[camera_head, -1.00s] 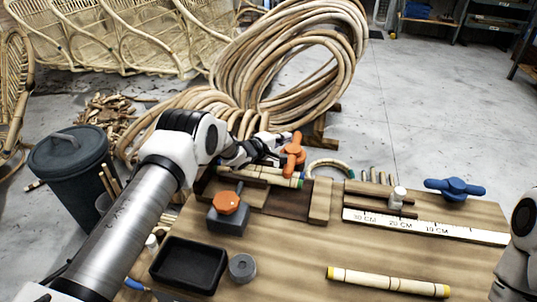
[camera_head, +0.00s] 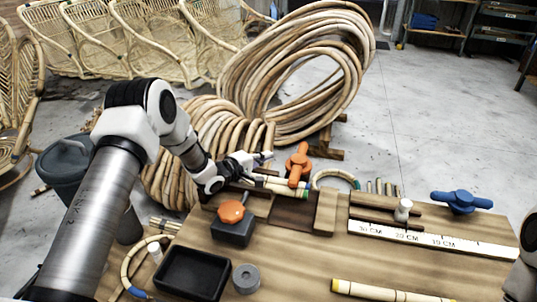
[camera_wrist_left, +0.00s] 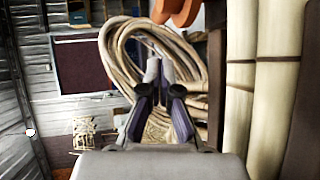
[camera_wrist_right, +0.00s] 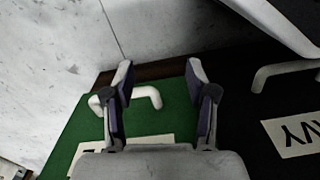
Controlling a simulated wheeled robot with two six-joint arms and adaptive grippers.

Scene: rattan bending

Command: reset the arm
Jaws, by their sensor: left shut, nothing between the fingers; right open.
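My left arm reaches in from the left in the head view. Its gripper (camera_head: 262,158) is shut and empty, just left of an orange clamp handle (camera_head: 298,164) and above the rattan poles (camera_head: 272,184) in the wooden jig (camera_head: 292,212). In the left wrist view its fingers (camera_wrist_left: 160,66) are together, with the poles (camera_wrist_left: 272,85) upright at the right and part of the orange handle (camera_wrist_left: 176,12) at the top. My right gripper (camera_wrist_right: 159,68) is open and empty in the right wrist view, over a green surface (camera_wrist_right: 160,118) with a white handle. It is not visible in the head view.
On the bench are an orange-knobbed block (camera_head: 232,222), a black tray (camera_head: 192,274), a grey cylinder (camera_head: 246,278), a ruler (camera_head: 425,236), a blue clamp handle (camera_head: 461,201) and a marked rattan pole (camera_head: 385,291). Big rattan coils (camera_head: 300,70) stand behind. A grey bin (camera_head: 62,165) is at left.

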